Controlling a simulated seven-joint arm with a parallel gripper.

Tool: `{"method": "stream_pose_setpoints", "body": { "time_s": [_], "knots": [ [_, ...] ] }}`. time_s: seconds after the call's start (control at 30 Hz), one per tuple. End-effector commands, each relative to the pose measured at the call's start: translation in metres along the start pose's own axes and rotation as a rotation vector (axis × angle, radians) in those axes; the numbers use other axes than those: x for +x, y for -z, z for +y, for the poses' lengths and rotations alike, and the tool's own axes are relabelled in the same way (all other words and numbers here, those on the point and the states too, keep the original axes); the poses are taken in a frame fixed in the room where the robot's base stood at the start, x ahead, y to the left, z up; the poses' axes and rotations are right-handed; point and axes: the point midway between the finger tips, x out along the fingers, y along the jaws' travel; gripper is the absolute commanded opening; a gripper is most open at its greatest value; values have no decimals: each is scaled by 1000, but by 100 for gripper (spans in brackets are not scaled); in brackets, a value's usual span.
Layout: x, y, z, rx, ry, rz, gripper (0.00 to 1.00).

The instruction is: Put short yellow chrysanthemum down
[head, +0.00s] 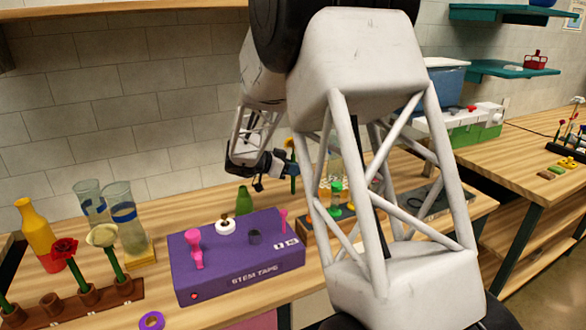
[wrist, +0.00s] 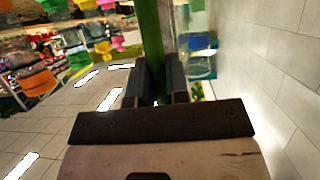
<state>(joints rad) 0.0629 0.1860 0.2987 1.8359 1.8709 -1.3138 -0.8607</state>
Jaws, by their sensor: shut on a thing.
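The short yellow chrysanthemum (head: 290,143) is upright in the head view, its yellow bloom small and partly hidden by my arm. My gripper (head: 277,166) is beside its green stem, above the back of the workbench. In the wrist view, the thick green stem (wrist: 155,38) runs between the two dark fingers of my gripper (wrist: 160,82), which are shut on it. The stem's lower end is not clear, so I cannot tell whether it touches anything.
The purple stem tape box (head: 238,265) stands in front, with a green bottle (head: 244,200) behind it. A brown rack (head: 75,303) with flowers, glass vases (head: 128,225) and a yellow bottle (head: 37,233) are at left. My arm hides much of the bench's right part.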

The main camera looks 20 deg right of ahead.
Motion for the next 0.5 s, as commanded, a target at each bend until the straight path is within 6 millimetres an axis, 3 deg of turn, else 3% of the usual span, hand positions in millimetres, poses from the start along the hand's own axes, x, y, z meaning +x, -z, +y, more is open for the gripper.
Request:
{"method": "stream_pose_setpoints", "body": {
  "time_s": [0.5],
  "knots": [
    [11, -26, 0, -2, 0, 1, 0]
  ]
}}
